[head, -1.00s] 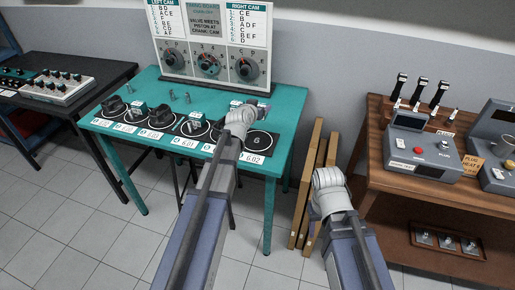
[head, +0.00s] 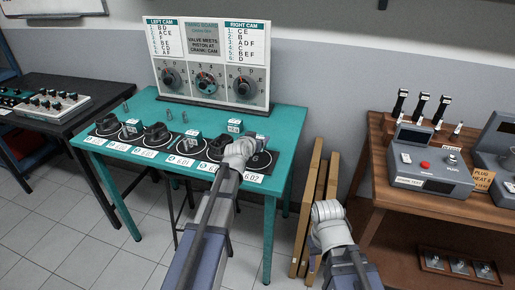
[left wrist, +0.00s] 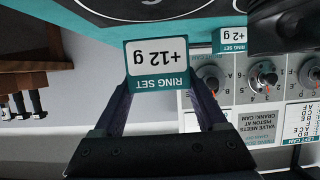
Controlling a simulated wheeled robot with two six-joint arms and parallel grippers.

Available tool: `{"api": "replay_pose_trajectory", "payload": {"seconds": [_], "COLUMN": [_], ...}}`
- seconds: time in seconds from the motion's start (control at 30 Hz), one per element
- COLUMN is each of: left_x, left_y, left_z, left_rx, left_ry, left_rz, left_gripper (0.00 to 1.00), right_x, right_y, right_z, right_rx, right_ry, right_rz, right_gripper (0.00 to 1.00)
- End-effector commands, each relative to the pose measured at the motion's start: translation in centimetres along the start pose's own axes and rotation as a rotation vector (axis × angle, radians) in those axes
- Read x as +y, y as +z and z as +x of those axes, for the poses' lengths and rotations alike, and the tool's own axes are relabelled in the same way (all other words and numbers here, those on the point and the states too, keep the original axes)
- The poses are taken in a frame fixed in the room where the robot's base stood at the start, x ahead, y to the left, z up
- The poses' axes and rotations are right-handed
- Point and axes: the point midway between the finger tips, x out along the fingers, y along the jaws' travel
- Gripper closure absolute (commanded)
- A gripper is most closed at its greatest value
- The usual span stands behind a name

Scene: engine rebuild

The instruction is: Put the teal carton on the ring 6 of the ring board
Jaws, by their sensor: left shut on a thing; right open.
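My left gripper (left wrist: 165,105) is shut on the teal carton (left wrist: 157,65), whose white label reads "+12 g RING SET" upside down in the left wrist view. In the head view my left gripper (head: 258,140) is over the right end of the black ring board (head: 236,171), at ring 6 (head: 262,159). My wrist partly covers that ring, and I cannot tell whether the carton touches the board. My right gripper (head: 331,212) is apart from the board, in front of the wooden boards; its fingers are hard to make out.
Several dark round parts and small cartons stand along the ring board; one carton (head: 234,126) is behind my left gripper. A sign panel with dials (head: 207,85) stands at the table's back. Wooden boards (head: 313,205) and a brown bench (head: 380,150) are at the right.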

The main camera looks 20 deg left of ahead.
Motion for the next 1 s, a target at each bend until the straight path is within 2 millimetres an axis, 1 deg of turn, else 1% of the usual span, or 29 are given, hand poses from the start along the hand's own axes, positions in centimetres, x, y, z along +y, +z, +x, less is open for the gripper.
{"api": "replay_pose_trajectory", "payload": {"seconds": [0.03, 0.2, 0.27, 0.5, 0.67, 0.7, 0.9, 1.0], "left_x": [0.0, 0.0, 0.0, 0.0, 0.0, 0.0, 0.0, 0.0], "left_y": [1.0, 2.9, 3.1, 2.9, 3.3, 3.2, 3.1, 3.1], "left_z": [0.4, 1.2, 1.3, 1.2, 1.4, 1.3, 1.3, 1.3], "left_rx": [0.000, 0.000, 0.000, 0.000, 0.000, 0.000, 0.000, 0.000], "left_ry": [0.000, 0.000, 0.000, 0.000, 0.000, 0.000, 0.000, 0.000], "left_rz": [0.000, 0.000, 0.000, 0.000, 0.000, 0.000, 0.000, 0.000], "left_gripper": [0.82, 0.82, 0.82, 0.82, 0.82, 0.22, 0.00, 0.00], "right_x": [-0.1, -0.3, -0.3, -0.3, -0.3, -0.3, -0.3, -0.3], "right_y": [-0.1, -0.2, -0.2, -0.2, -0.2, -0.2, -0.2, -0.2], "right_z": [1.1, 3.1, 3.4, 3.1, 3.6, 3.4, 3.4, 3.4], "right_rx": [0.000, 0.000, 0.000, 0.000, 0.000, 0.000, 0.000, 0.000], "right_ry": [0.000, 0.000, 0.000, 0.000, 0.000, 0.000, 0.000, 0.000], "right_rz": [0.000, 0.000, 0.000, 0.000, 0.000, 0.000, 0.000, 0.000], "right_gripper": [0.50, 0.50, 0.50, 0.50, 0.50, 0.50, 0.50, 0.50]}}
